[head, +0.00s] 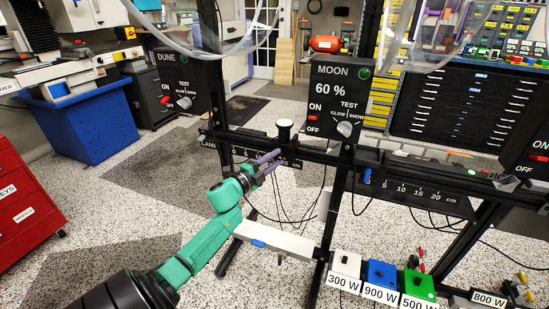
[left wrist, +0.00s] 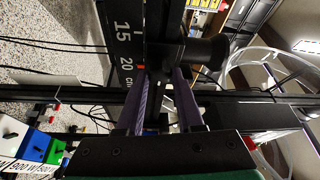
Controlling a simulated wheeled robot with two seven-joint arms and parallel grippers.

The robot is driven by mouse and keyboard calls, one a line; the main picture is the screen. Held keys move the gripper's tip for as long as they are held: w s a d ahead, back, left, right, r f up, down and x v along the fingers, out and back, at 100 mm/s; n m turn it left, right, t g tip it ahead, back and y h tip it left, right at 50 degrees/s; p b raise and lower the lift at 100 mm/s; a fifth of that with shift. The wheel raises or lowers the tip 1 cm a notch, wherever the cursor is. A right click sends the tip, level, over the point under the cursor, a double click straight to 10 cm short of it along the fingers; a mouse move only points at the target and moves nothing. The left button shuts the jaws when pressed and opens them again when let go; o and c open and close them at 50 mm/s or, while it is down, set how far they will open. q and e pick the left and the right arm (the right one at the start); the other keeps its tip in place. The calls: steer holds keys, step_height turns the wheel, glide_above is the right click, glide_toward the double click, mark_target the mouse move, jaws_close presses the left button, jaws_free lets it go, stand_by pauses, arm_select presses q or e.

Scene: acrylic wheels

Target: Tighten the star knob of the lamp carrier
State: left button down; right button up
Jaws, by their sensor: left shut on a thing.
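My left gripper (head: 279,157) reaches the front of the black scale rail (head: 239,153) below the MOON panel. Its purple fingers are on either side of a dark part, seemingly the star knob of the lamp carrier, and are shut on it. In the left wrist view the left gripper (left wrist: 162,76) straddles this dark part beside the scale's 20 mark. The knob's shape and how tight it is cannot be made out. A black cylinder with a pale top (head: 284,129), seemingly the lamp, stands upright just above the fingers. My right gripper is out of view.
The DUNE panel (head: 185,84) and MOON panel (head: 339,101) stand over the rail. A second scale rail (head: 420,194) is at the right. White, blue (head: 381,273) and green watt blocks stand low at the front. Cables hang below the rail; clear tubes (head: 235,45) arch above.

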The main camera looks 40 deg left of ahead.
arm_select(q)
steer(key=shift+f, duration=0.1)
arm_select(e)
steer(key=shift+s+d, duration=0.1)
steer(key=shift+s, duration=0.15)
arm_select(q)
steer(key=c, duration=0.5)
jaws_free()
steer(key=shift+c, duration=0.2)
steer(key=shift+s, duration=0.15)
steer(key=shift+s, duration=0.35)
steer(key=s+p, duration=0.1)
steer(key=s, duration=1.2)
steer(key=shift+s+a+f, duration=0.3)
steer(key=shift+a+f, duration=0.05)
steer(key=shift+f, duration=0.05)
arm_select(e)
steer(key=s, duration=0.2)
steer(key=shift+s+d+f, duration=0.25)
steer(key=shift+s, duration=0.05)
